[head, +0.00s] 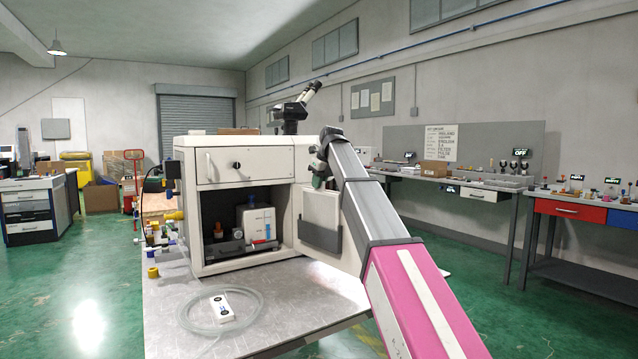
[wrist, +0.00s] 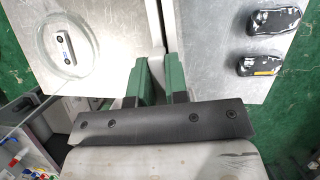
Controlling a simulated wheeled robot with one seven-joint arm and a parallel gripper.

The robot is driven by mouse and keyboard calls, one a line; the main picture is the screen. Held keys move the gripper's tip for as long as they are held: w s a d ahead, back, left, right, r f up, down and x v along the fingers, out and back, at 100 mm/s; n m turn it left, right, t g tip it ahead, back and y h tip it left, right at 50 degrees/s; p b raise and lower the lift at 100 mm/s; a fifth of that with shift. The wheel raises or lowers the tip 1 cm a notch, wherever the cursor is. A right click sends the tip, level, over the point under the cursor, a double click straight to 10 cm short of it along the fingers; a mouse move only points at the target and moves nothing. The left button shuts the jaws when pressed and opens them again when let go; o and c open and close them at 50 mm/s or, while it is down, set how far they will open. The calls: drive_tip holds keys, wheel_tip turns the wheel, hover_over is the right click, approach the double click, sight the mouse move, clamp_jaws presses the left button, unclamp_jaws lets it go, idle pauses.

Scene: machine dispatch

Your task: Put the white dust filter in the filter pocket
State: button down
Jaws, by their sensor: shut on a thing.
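My gripper (head: 320,177) is at the end of the arm, just above the open door of the white machine (head: 245,262). In the wrist view its green fingers (wrist: 158,82) are shut on a narrow pale thing (wrist: 156,66). Only its edge shows, so I cannot tell for sure that it is the white dust filter. No other thing in view is clearly the filter. A grey pocket (head: 319,237) sits on the inner face of the door (head: 318,205), below my gripper. My arm hides the door's right part.
The machine stands on a metal table (head: 180,330). A clear hose coil (head: 187,318) and a small white box (head: 221,307) lie in front. The open compartment holds a white unit (head: 257,220). Two black objects (wrist: 277,18) (wrist: 260,65) show at right in the wrist view.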

drive_tip(key=c, duration=1.1)
unclamp_jaws()
drive_tip(key=shift+s+f, duration=0.1)
drive_tip(key=shift+f, duration=0.15)
drive_tip(key=shift+r, duration=0.2)
drive_tip(key=v, duration=1.3)
drive_tip(key=shift+w+a+r, duration=0.1)
drive_tip(key=shift+w+a, duration=0.05)
drive_tip(key=shift+w, duration=0.2)
